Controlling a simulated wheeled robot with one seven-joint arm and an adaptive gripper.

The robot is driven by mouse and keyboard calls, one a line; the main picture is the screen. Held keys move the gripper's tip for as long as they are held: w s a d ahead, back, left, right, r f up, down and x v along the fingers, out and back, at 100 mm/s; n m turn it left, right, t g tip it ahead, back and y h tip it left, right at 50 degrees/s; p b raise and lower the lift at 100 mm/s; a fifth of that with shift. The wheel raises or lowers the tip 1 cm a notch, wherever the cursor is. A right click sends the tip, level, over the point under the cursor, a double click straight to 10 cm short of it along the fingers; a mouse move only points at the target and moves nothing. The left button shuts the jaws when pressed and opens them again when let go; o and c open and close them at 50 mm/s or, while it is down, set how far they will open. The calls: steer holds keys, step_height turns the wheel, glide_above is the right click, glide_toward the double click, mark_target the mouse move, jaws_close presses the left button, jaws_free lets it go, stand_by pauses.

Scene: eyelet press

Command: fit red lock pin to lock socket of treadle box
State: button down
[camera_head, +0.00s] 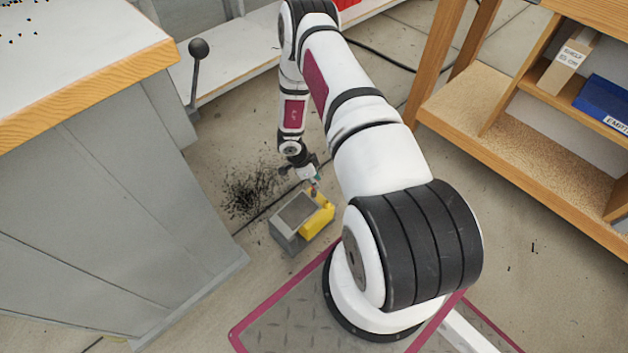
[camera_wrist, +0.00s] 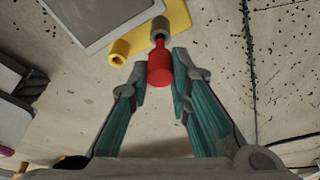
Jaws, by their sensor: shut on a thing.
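The red lock pin (camera_wrist: 160,68) is held between the teal fingertips of my gripper (camera_wrist: 160,80) in the wrist view. Its narrow end points at a grey ring-shaped socket (camera_wrist: 160,25) on the yellow part of the treadle box (camera_wrist: 92,14). The pin's tip meets or overlaps the socket's rim; I cannot tell how far in it is. A yellow tube (camera_wrist: 119,52) stands beside the socket. In the head view the treadle box (camera_head: 298,212), grey with a yellow side, sits on the floor. My gripper (camera_head: 314,184) is just above its yellow side, and the pin is too small to make out.
A grey cabinet (camera_head: 100,200) with a wood-edged top stands left of the box. A wooden shelf (camera_head: 520,150) with a blue bin (camera_head: 600,100) is at the right. Black debris (camera_head: 252,188) lies on the floor beside the box. A ball-topped lever (camera_head: 198,50) stands behind.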

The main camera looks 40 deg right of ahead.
steer(key=shift+f+b, duration=1.15)
steer(key=shift+f, duration=0.45)
stand_by(0.3)
steer(key=c, duration=1.4)
jaws_free()
steer(key=shift+r, duration=0.1)
steer(key=shift+r+p, duration=1.95)
steer(key=shift+r, duration=0.55)
